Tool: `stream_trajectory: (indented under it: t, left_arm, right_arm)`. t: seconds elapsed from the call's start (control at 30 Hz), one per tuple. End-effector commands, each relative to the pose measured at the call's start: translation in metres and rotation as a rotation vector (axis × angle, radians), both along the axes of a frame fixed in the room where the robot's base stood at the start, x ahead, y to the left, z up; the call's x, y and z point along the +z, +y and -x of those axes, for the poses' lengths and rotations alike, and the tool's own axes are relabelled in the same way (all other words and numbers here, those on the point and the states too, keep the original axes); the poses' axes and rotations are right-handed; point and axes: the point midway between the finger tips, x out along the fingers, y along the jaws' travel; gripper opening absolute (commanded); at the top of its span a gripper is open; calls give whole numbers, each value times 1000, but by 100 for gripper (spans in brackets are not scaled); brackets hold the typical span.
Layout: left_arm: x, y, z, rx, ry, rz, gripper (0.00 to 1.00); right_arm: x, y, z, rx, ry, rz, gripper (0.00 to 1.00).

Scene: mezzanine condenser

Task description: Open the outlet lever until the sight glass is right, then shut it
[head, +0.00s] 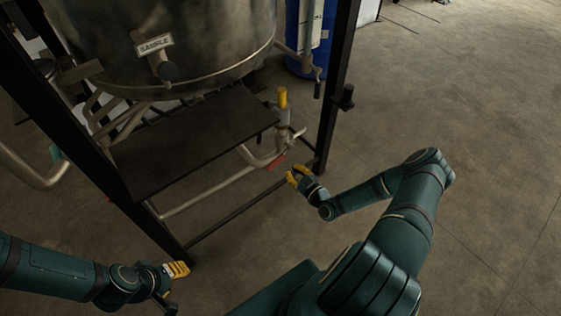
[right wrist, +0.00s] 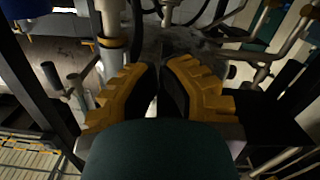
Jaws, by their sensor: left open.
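A red lever handle (head: 275,162) sits low on the pipework under the tank, by the front right leg of the frame. My right gripper (head: 297,174) is just right of the red lever and looks apart from it. Its yellow fingers fill the middle of the right wrist view (right wrist: 160,85), their dark pads close together, with nothing clearly held between them. The lever cannot be made out there. My left gripper (head: 177,270) is open and empty, low by the near frame leg. I cannot make out the sight glass or its level.
A steel tank (head: 190,45) with a labelled sample fitting (head: 156,45) stands above a dark plate (head: 190,140). A yellow-topped upright pipe (head: 282,97) rises above the lever. A blue drum (head: 301,50) is behind the black frame leg (head: 337,80). Floor to the right is clear.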

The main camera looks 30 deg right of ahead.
Motion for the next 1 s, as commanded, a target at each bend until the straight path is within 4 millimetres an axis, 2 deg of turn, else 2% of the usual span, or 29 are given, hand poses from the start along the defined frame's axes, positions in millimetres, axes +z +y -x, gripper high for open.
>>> stream_trajectory:
  t: [0.17, 0.57, 0.7, 1.0]
  left_arm:
    - [-4, 0, 0, 0, -1, 0, 47]
    - [-18, 1, -4, 2, -9, -1, 47]
    - [-28, 1, -5, 3, -13, -3, 47]
    - [-33, 1, -7, 3, -17, -3, 47]
  right_arm:
    - [-2, 2, -21, 1, -2, 0, 0]
    - [-6, 7, -98, 1, -1, -3, 0]
    - [-28, 2, -102, -2, 4, -3, 0]
    - [-43, -3, -106, 0, 2, -3, 0]
